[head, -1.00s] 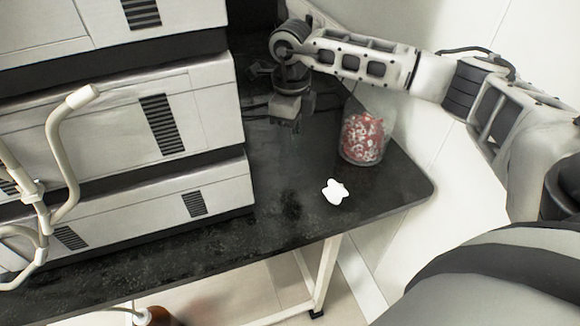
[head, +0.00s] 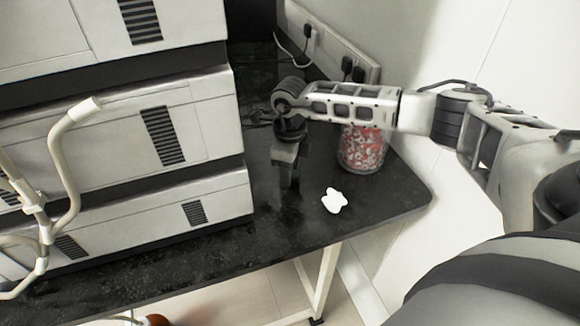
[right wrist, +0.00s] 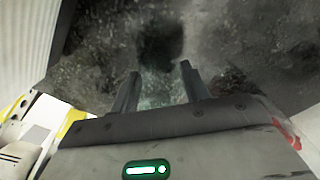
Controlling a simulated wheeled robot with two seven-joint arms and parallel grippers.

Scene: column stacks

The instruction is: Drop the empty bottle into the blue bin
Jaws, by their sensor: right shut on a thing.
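My right gripper (head: 289,184) is over the black bench top, just right of the stacked grey units. In the right wrist view its two fingers (right wrist: 160,88) stand a little apart, closed on a faint, see-through, slightly greenish thing, which I take to be the empty bottle (right wrist: 160,97). Its outline hardly shows against the dark bench, and I cannot make it out in the head view. I cannot tell whether it touches the bench. The blue bin is not in view. My left gripper is not in view.
A clear jar (head: 362,150) with red and white contents stands behind my right forearm. A white flat piece (head: 334,201) lies near the bench's front edge. Stacked grey units (head: 190,125) block the left. Sockets (head: 335,50) line the back wall. A brown round thing (head: 157,320) shows low down.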

